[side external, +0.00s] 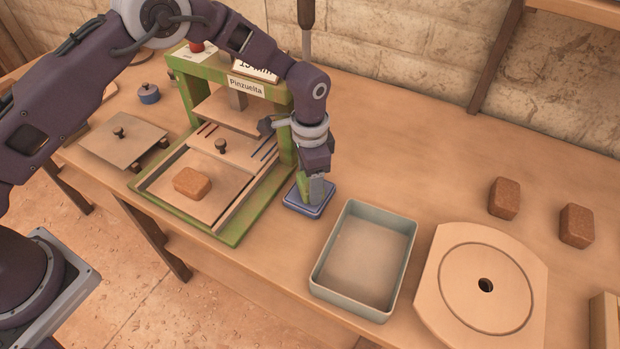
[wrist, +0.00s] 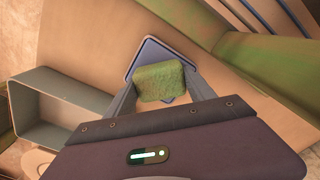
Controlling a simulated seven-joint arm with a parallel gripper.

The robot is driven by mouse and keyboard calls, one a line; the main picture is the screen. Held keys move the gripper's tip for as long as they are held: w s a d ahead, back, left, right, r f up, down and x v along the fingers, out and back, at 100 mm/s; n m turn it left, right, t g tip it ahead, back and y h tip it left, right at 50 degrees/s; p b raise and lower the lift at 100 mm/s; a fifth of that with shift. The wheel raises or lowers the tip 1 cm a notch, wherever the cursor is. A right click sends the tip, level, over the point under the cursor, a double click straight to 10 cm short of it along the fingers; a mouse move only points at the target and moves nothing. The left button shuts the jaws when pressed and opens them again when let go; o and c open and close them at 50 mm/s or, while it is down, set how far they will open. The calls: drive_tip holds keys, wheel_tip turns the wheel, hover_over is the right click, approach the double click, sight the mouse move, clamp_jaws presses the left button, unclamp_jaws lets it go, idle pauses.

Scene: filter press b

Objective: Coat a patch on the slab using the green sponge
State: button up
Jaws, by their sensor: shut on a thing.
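My gripper (side external: 316,200) is shut on the green sponge (wrist: 161,82), which sits between the two fingers in the wrist view. The fingers point down over a small blue-rimmed square pad (side external: 297,206), also seen behind the sponge in the wrist view (wrist: 150,50). I cannot tell whether the sponge touches it. A pale flat slab-like bed (side external: 160,188) lies in the green press, with a brown block (side external: 192,183) on it. I cannot tell for sure that this is the slab.
The green press frame (side external: 188,95) stands left of my gripper. A grey open tray (side external: 325,272) is close on the right, then a round-centred wooden board (side external: 440,290). Two brown blocks (side external: 504,198) (side external: 576,226) lie far right. The table behind the tray is clear.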

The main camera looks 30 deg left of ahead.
drive_tip(key=shift+f, duration=0.15)
drive_tip(key=shift+r, duration=3.6)
